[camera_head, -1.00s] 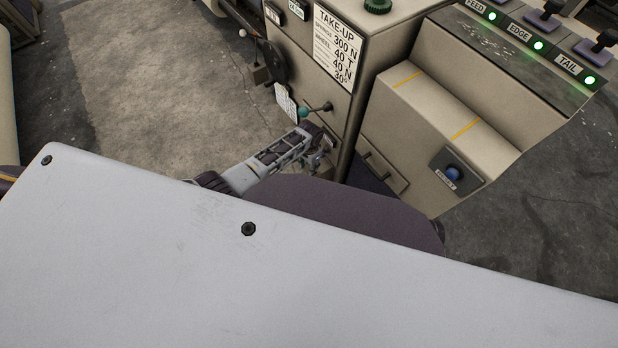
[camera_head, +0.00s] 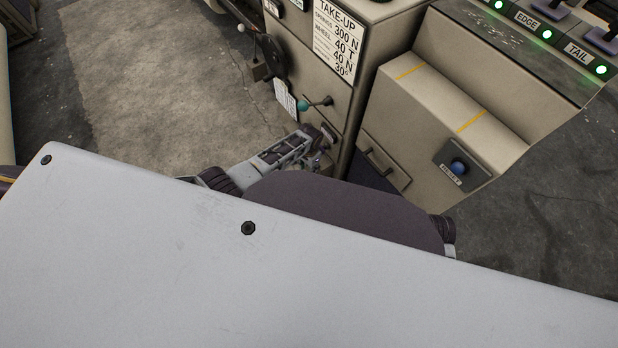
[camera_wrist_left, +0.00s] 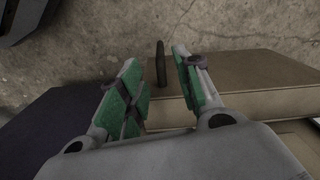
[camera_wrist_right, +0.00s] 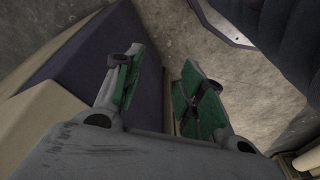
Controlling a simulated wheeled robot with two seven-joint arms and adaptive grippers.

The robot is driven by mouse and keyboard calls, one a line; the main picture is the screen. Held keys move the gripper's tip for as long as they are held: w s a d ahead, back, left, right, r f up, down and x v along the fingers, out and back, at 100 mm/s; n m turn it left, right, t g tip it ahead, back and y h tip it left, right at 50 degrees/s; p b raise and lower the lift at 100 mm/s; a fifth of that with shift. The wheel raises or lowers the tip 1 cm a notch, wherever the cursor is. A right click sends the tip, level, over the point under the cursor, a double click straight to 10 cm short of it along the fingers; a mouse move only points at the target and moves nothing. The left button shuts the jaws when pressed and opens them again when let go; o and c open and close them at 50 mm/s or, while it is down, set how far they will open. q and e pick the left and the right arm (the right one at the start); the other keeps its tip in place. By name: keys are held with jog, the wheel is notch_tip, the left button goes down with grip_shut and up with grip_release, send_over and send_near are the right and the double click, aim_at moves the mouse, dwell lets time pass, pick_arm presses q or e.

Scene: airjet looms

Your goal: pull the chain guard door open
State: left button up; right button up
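The chain guard door seems to be the lower beige panel (camera_wrist_left: 245,78) in the left wrist view; no label on it is readable. A dark upright handle (camera_wrist_left: 161,64) stands at its edge. My left gripper (camera_wrist_left: 165,75) is open, with the handle between its fingers and slightly beyond them; no contact is visible. In the head view my left gripper (camera_head: 318,157) is small and partly hidden, low at the front of the take-up cabinet (camera_head: 352,75). My right gripper (camera_wrist_right: 158,72) is open and empty beside a dark purple surface (camera_wrist_right: 95,75); it is hidden in the head view.
A lever with a teal knob (camera_head: 303,105) sticks out above my left gripper. To the right, a beige cabinet (camera_head: 425,115) carries a handle bar (camera_head: 380,160) and a blue button (camera_head: 458,168). Open concrete floor (camera_head: 165,90) lies to the left. My own white body covers the lower view.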

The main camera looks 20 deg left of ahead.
pick_arm(q)
jog(key=shift+f+b, duration=1.15)
jog(key=shift+f, duration=1.2)
jog(key=shift+f+b, duration=0.25)
jog(key=shift+b, duration=0.1)
jog(key=shift+f+b, duration=0.6)
jog(key=shift+f, duration=0.3)
jog(key=shift+f+b, duration=0.8)
jog(key=shift+f, duration=0.35)
pick_arm(e)
jog(key=shift+w+a+f+t+y, duration=0.3)
jog(key=shift+a+f+t+y, duration=0.15)
jog(key=shift+a, duration=0.25)
jog(key=shift+w+a+f+t+y, duration=0.25)
jog(key=shift+a+f+t+y, duration=0.1)
jog(key=shift+a+t, duration=0.25)
pick_arm(q)
grip_shut()
